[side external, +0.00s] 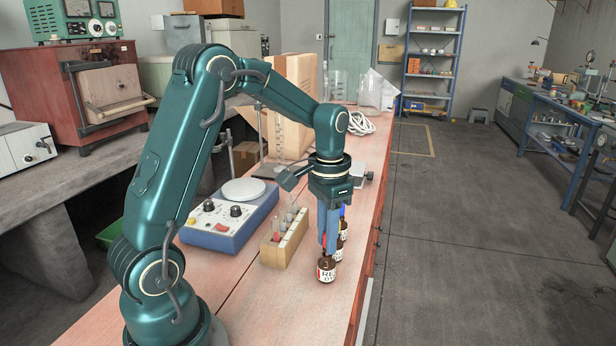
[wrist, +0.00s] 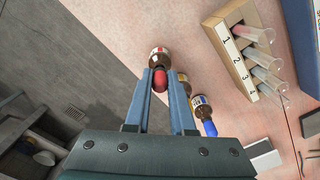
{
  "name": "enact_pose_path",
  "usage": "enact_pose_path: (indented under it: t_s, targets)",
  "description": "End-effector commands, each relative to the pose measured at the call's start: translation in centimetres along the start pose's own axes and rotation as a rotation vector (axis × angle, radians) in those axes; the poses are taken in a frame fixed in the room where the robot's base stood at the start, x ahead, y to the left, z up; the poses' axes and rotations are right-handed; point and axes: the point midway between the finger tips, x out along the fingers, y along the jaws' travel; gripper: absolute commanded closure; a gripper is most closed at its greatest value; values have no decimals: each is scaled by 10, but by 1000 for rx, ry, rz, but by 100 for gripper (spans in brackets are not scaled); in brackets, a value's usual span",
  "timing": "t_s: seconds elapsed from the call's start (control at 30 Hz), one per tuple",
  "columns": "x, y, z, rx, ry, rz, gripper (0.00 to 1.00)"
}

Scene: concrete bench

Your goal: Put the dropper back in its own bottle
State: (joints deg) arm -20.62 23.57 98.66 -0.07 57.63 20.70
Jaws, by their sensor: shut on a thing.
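My gripper (side external: 328,250) points straight down, shut on the red bulb of a dropper (wrist: 160,80). Directly under the fingertips stands a small brown bottle (side external: 326,271) with a white and red label reading "RE…". In the wrist view this bottle (wrist: 159,56) shows just beyond the red bulb, in line with it. The dropper's glass stem is hidden, and I cannot tell how far it is inside the neck. A second brown bottle (wrist: 183,78) is partly hidden by a finger. A third bottle (wrist: 202,106) has a blue label and a blue dropper bulb (wrist: 209,128).
A wooden rack (side external: 285,241) of numbered test tubes stands just left of the bottles. A blue instrument (side external: 230,222) with a round white plate is further left. The bench's right edge runs close beside the bottles. Bench in front of the bottles is clear.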

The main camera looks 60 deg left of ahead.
Motion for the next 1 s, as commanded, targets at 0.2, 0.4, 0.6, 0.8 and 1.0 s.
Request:
enact_pose_path:
  t_s: [0.2,0.4,0.6,0.8,1.0]
  targets:
    - [7,0,0,0,0,0,91]
    - [8,0,0,0,1,0,91]
    - [8,0,0,0,0,0,63]
    - [8,0,0,0,1,0,43]
    - [8,0,0,0,1,0,18]
